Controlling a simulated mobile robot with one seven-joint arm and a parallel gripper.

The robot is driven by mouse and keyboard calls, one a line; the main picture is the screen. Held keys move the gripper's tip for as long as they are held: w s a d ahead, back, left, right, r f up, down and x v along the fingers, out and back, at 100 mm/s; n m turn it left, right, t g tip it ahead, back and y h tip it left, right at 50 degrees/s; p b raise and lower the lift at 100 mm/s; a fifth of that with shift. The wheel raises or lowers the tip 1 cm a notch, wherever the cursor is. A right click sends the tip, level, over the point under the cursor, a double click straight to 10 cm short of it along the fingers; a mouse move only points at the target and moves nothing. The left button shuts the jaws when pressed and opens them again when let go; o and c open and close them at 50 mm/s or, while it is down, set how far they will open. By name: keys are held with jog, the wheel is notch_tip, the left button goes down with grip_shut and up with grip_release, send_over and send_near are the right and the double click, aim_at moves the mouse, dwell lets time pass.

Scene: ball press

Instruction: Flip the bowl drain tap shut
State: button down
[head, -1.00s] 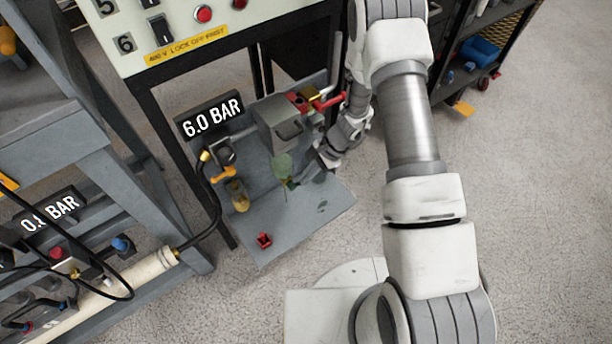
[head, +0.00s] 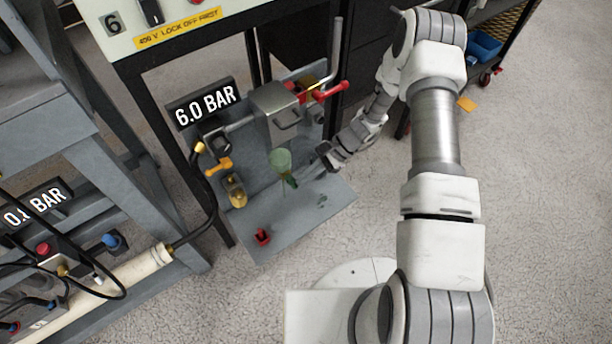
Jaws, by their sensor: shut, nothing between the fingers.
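The greenish see-through bowl (head: 281,158) hangs below the grey box-shaped unit on the panel. A small dark green drain tap (head: 292,182) shows at its lower right; its lever is too small to tell which way it is turned. My gripper (head: 322,150) is to the right of the bowl and a little above the tap in the picture. It is shut and empty, with a gap between it and the tap. Nothing hides the tap.
A 6.0 BAR display (head: 206,105) stands at the upper left of the panel. A red-handled valve (head: 330,90) is above my gripper. A yellow lever (head: 219,165), a brass part (head: 236,190) and a red part (head: 262,237) are on the left. The plate's front right is mostly clear.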

jog(key=shift+s+a+f, duration=0.15)
jog(key=shift+f, duration=0.2)
jog(key=shift+s+a+f, duration=0.1)
jog(key=shift+a+f, duration=0.05)
jog(key=shift+f, duration=0.05)
dwell(0.6)
jog(key=w+d+p, duration=0.1)
jog(key=w+d, duration=0.4)
jog(key=d, duration=0.8)
jog(key=shift+w, duration=0.2)
